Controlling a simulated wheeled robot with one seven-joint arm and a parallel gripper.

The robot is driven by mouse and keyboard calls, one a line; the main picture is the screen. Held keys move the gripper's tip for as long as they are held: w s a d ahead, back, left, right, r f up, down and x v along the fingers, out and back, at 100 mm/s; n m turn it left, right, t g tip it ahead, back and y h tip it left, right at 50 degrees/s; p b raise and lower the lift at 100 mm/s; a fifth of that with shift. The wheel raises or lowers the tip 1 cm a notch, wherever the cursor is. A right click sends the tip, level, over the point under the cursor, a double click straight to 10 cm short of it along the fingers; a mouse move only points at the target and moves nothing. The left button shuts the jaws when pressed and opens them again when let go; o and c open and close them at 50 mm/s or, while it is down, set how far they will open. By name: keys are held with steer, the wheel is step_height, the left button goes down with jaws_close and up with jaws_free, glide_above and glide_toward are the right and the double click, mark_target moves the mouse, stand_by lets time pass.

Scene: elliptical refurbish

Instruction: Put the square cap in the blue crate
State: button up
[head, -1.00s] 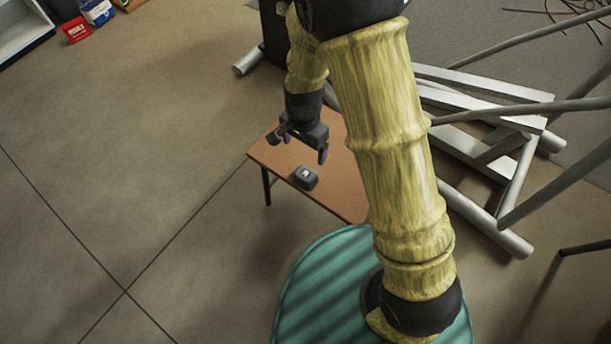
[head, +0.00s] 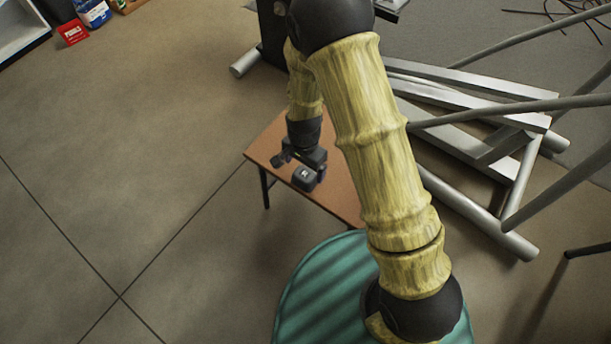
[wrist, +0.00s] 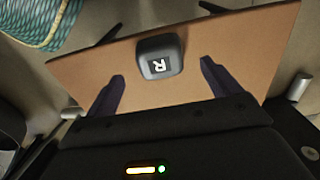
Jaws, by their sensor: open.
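The square cap (head: 304,178) is a dark grey block with rounded edges and a white letter label. It rests on a small brown table (head: 268,150). In the wrist view the cap (wrist: 160,57) lies ahead of my gripper (wrist: 160,82), roughly centred between its two dark fingers. The fingers are wide apart and nothing is held. In the head view my gripper (head: 299,172) is low over the table, right beside the cap.
Metal frame bars (head: 480,125) lie right of the table, behind my arm. A red box (head: 72,32) and a blue container (head: 93,12) stand at the far upper left. The floor left of the table is clear.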

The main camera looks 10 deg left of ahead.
mark_target(305, 173)
steer(key=f+b, duration=0.1)
steer(key=f, duration=0.1)
steer(key=f+b, duration=0.1)
steer(key=f, duration=0.2)
steer(key=shift+w+d+f, duration=0.15)
steer(key=shift+w, duration=0.05)
steer(key=shift+s, duration=0.15)
steer(key=shift+c, duration=0.2)
steer(key=c, duration=1.1)
step_height(305, 173, up, 10)
steer(key=p, duration=0.3)
